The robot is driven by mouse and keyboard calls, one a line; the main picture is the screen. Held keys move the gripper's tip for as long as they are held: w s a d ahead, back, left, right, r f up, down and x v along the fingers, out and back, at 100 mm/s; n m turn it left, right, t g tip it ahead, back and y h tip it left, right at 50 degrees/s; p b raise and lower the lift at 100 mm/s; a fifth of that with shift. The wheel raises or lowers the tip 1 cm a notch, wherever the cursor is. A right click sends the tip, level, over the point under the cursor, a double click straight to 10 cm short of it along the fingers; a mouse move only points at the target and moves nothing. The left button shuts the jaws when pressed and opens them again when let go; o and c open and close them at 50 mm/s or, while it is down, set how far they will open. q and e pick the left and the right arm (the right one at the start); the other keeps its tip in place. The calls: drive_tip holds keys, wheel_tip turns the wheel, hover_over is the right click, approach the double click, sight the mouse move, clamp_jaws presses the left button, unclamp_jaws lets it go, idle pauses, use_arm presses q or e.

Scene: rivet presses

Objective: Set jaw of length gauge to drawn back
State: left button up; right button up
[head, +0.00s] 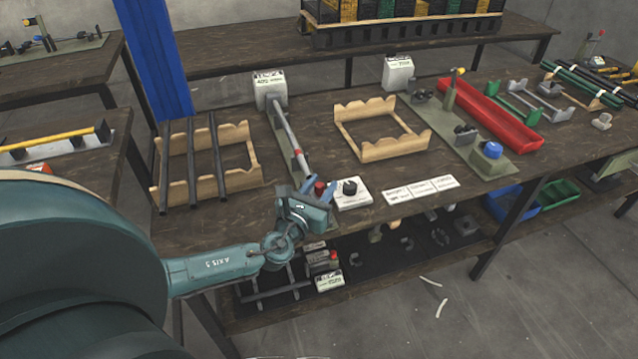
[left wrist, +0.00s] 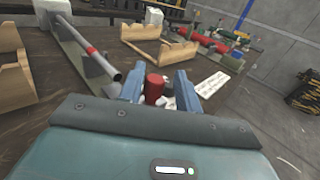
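The length gauge (head: 290,140) is a long narrow rail on the table, running from a white labelled box (head: 270,88) toward the front edge. A grey tube (head: 283,124) lies along it; it also shows in the left wrist view, with a red band (left wrist: 91,51). A red knob (head: 320,187) stands at the gauge's near end; it also shows in the left wrist view (left wrist: 154,88). My left gripper (head: 311,190) is open at the knob, with its fingers on either side of it in the wrist view. Whether they touch it is unclear. The jaw itself is mostly hidden by the gripper.
A wooden rack with dark tubes (head: 192,165) stands left of the gauge, an empty wooden rack (head: 382,130) right of it. A white box with a black knob (head: 350,192) sits close right of my gripper. White labels (head: 420,190) and a red tray (head: 490,114) lie farther right.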

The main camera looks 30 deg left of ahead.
use_arm(q)
drive_tip(key=shift+o, duration=0.7)
drive_tip(key=shift+w+a, duration=0.1)
use_arm(e)
drive_tip(key=shift+w+r, duration=0.1)
use_arm(q)
drive_tip(key=s+d+b, duration=0.1)
drive_tip(key=s, duration=1.2)
use_arm(e)
drive_tip(key=shift+a, duration=0.2)
use_arm(q)
drive_tip(key=shift+s, duration=0.1)
use_arm(e)
drive_tip(key=shift+f, duration=0.2)
